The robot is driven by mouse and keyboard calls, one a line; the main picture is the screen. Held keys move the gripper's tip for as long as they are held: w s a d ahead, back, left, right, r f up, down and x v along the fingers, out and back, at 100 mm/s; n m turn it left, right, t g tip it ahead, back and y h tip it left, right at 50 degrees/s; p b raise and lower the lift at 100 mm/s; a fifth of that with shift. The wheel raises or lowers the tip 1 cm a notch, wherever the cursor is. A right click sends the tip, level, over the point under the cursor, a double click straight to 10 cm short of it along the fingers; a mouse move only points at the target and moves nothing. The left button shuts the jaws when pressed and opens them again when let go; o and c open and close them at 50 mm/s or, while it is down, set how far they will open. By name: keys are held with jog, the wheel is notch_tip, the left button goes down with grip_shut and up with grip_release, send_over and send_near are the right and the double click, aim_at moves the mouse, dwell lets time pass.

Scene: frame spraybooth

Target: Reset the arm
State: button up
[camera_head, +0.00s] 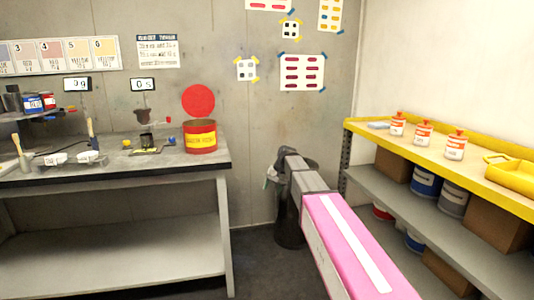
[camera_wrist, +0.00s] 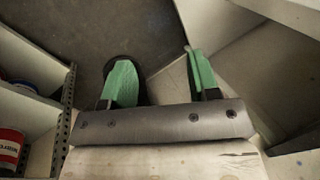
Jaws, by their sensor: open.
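My gripper (camera_wrist: 162,82) shows in the wrist view with its two green fingers apart and nothing between them. It points down toward the dark grey floor (camera_wrist: 75,22). In the head view my pink arm reaches forward between the workbench and the shelf unit. My gripper cannot be made out clearly in the head view.
A workbench (camera_head: 110,172) on the left bears a red can (camera_head: 200,138), brushes and small trays. A dark bin (camera_head: 288,222) stands behind my arm. Floor is clear between bench and bin.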

jog(key=s+d+f+h, duration=0.1)
jog(key=s+d+f, duration=0.4)
jog(key=s, duration=0.4)
jog(key=s+d+f+h, duration=0.1)
jog(key=s+d+f, duration=0.5)
jog(key=s, duration=0.3)
jog(key=s+d+f+h, duration=0.2)
jog(key=s+d+f, duration=0.3)
jog(key=s, duration=0.5)
jog(key=shift+d+f+n, duration=0.2)
jog(key=shift+f+n, duration=0.1)
jog(key=shift+f, duration=0.5)
